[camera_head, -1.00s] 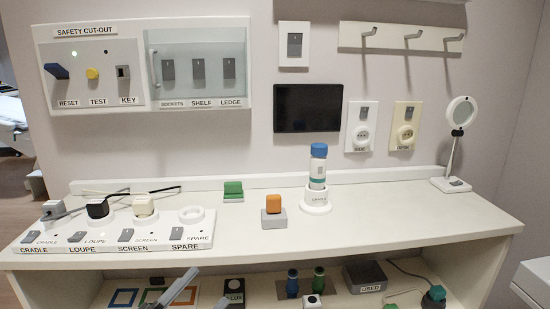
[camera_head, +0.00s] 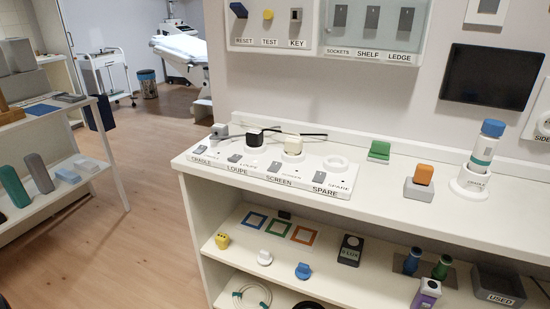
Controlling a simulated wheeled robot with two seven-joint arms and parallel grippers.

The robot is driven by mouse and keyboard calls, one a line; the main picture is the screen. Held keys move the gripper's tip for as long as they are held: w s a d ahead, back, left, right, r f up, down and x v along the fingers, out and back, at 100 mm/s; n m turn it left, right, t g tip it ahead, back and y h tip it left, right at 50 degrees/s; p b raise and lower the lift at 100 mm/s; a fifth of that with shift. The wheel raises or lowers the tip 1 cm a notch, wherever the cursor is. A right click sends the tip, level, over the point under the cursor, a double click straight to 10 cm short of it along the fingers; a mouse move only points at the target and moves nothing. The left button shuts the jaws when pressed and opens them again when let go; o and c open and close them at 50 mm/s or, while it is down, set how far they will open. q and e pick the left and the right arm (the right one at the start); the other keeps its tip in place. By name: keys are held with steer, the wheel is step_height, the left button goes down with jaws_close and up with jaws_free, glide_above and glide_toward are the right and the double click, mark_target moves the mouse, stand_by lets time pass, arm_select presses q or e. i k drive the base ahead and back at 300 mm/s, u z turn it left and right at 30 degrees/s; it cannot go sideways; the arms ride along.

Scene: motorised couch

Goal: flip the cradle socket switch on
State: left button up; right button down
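The socket strip (camera_head: 262,180) lies on the left end of the counter, with switches labelled CRADLE, LOUPE, SCREEN and SPARE. The small grey cradle switch (camera_head: 197,150) is at its left end; its on or off position is too small to tell. A grey plug (camera_head: 220,131) sits in the socket behind it. A black plug (camera_head: 252,137) and a white plug (camera_head: 293,145) fill the middle sockets; the spare socket (camera_head: 336,162) is empty. The white cradle (camera_head: 469,184) holds a blue-capped bottle (camera_head: 486,146) upright at the right. Neither of my grippers is in view.
A green block (camera_head: 379,151) and an orange block on a grey base (camera_head: 420,180) stand on the counter. The shelf below holds several small items and a USED bin (camera_head: 497,284). Open floor (camera_head: 130,225) lies left of the counter, before another shelf unit (camera_head: 60,170).

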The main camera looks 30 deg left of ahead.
mark_target(201, 149)
steer(key=u, duration=1.4)
steer(key=k, duration=0.5)
steer(key=u, duration=0.1)
steer(key=i, duration=0.95)
steer(key=z, duration=0.6)
